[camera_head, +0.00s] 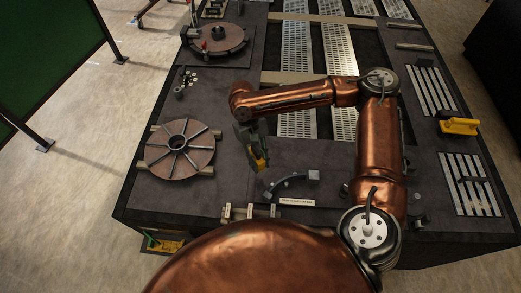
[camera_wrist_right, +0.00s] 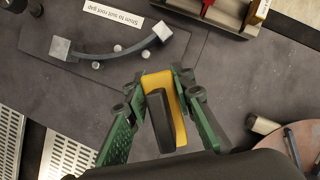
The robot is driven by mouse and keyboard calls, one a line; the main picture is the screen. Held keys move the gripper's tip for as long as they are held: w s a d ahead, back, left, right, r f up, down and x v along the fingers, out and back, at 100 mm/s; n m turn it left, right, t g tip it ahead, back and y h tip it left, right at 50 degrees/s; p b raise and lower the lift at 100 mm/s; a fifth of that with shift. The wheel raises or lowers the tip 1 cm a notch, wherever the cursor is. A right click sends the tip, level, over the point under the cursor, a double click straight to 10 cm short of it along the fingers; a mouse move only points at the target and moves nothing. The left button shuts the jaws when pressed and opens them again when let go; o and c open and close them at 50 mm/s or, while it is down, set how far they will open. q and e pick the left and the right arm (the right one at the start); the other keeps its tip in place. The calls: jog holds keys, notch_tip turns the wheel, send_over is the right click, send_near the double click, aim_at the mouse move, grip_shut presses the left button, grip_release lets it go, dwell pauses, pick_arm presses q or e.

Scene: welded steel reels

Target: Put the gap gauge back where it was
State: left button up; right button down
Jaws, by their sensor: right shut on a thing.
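My right gripper (camera_head: 258,160) reaches over the bench, between the left reel and the curved dark jig. In the right wrist view its green fingers (camera_wrist_right: 160,112) are shut on a yellow piece with a dark grey block on its face, which I take as the gap gauge (camera_wrist_right: 178,110). The gauge is held above the bench top; its lower end is hidden by the gripper. A slotted rack (camera_head: 250,211) with small labels stands at the bench's near edge; it also shows in the right wrist view (camera_wrist_right: 230,22), with a red piece in it. My left gripper is out of view.
A curved dark jig (camera_head: 288,184) with pale blocks lies beside a white label (camera_head: 297,202). A spoked reel (camera_head: 180,148) rests on bars at left, another reel (camera_head: 218,40) farther back. A yellow tool (camera_head: 459,126) lies at right.

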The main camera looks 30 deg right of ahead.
jog(key=n+p, duration=0.2)
jog(key=p, duration=0.1)
jog(key=r+n+h+p, duration=0.1)
jog(key=n+p, duration=0.1)
jog(key=p, duration=0.1)
jog(key=d+r+n+h+p, duration=0.1)
jog(key=p, duration=0.2)
jog(key=shift+w+n, duration=0.3)
jog(key=shift+n, duration=0.1)
jog(key=w+d+f+n+p, duration=0.1)
jog(key=w+d+f+p, duration=0.1)
jog(key=d+p, duration=0.1)
jog(key=w+d+f+n+t+h+p, duration=0.1)
jog(key=w+d+f+n+p, duration=0.1)
jog(key=d+f+p, duration=0.1)
jog(key=w+d+f+n+t+p, duration=0.1)
jog(key=w+d+f+n+p, duration=0.1)
jog(key=d, duration=0.3)
jog(key=shift+w+f+h+p, duration=0.25)
jog(key=shift+w+h+p, duration=0.05)
jog(key=shift+w+p, duration=0.3)
jog(key=shift+w+d+f, duration=0.2)
jog(key=shift+w+f, duration=0.05)
jog(key=shift+f, duration=0.2)
jog(key=shift+w+f, duration=0.1)
jog(key=shift+f, duration=1.55)
